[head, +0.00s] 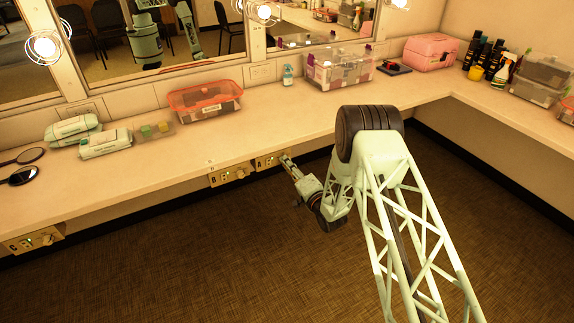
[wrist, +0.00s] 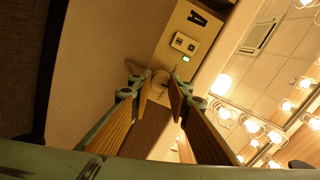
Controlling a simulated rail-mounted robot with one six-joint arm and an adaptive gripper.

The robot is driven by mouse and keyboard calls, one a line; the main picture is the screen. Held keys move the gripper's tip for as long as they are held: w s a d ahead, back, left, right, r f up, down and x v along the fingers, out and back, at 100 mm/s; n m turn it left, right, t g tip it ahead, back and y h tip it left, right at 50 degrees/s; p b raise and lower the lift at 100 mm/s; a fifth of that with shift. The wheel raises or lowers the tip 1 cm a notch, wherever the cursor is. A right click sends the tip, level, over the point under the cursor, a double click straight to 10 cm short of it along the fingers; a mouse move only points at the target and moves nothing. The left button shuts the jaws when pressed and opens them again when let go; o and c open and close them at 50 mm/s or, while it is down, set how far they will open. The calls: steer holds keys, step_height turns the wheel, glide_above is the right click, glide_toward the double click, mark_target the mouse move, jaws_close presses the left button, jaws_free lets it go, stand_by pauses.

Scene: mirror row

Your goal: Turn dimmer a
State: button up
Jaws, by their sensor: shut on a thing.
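The dimmer panel marked A (wrist: 190,32) fills the upper middle of the wrist view, with a small outlet plate and a lit green light. The knob is hard to make out there.
Two similar panels are along the counter edge, one close by on the left (head: 231,174) and one far left (head: 35,239). The counter (head: 300,112) above holds a red-lidded box (head: 206,101) and other containers. The floor (head: 200,250) below is clear.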

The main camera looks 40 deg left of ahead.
steer(key=o, duration=0.9)
steer(key=shift+c, duration=0.2)
steer(key=shift+s+d, duration=0.1)
steer(key=shift+d, duration=0.1)
steer(key=v, duration=1.1)
steer(key=shift+d, duration=0.3)
